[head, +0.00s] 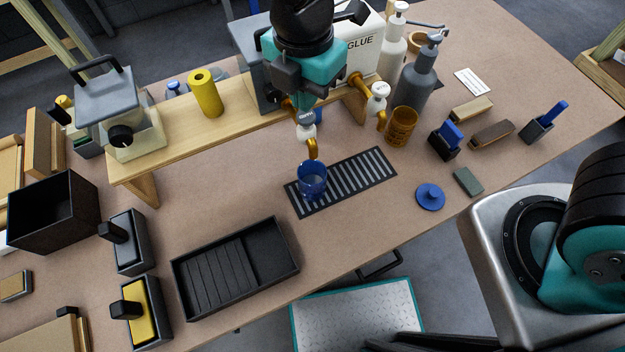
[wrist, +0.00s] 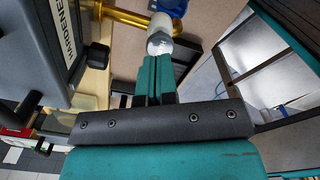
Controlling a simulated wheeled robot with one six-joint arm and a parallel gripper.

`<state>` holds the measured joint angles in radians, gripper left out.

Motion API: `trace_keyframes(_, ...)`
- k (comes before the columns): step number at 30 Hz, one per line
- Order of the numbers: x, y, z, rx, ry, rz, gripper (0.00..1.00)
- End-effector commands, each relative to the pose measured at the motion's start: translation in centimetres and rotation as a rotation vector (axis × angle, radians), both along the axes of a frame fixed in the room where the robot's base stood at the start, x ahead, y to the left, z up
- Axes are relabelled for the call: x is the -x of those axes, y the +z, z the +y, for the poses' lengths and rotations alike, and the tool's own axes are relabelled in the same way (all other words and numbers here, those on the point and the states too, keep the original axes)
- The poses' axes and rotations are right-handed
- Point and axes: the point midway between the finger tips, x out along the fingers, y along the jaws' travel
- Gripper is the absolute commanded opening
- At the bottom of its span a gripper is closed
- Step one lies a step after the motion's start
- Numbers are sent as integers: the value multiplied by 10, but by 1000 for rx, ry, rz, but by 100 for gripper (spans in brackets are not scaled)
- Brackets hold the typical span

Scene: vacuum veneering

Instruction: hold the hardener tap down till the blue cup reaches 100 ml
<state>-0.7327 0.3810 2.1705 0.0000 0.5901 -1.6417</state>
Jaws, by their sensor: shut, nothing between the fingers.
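The blue cup (head: 312,182) stands upright on the striped drip grate, below the spout of the hardener tap (head: 313,150); its fill level is too small to read. The cup also shows as a blue patch at the top of the wrist view (wrist: 178,5). The hardener container (wrist: 62,38), with its label, stands at left in the wrist view, its brass tap pipe (wrist: 128,17) pointing right. My gripper (wrist: 155,62) is shut and empty, its teal fingertips right at the tap's pale knob (wrist: 160,40). I cannot tell whether they press it. The head view hides the fingertips.
The glue container (head: 362,45) and its tap (head: 378,95) are on the right of the wooden shelf (head: 180,125). An amber cup (head: 401,127) stands right of the grate (head: 345,182). A blue lid (head: 430,197) and black tray (head: 235,268) lie nearer the front.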

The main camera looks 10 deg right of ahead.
Motion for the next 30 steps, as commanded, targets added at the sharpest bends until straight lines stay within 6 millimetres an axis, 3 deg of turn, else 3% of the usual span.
trace_keyframes(16, 0, -1, 0, 0, 0, 0, 0)
trace_keyframes(30, 0, -15, 0, 1, 0, 1, 0)
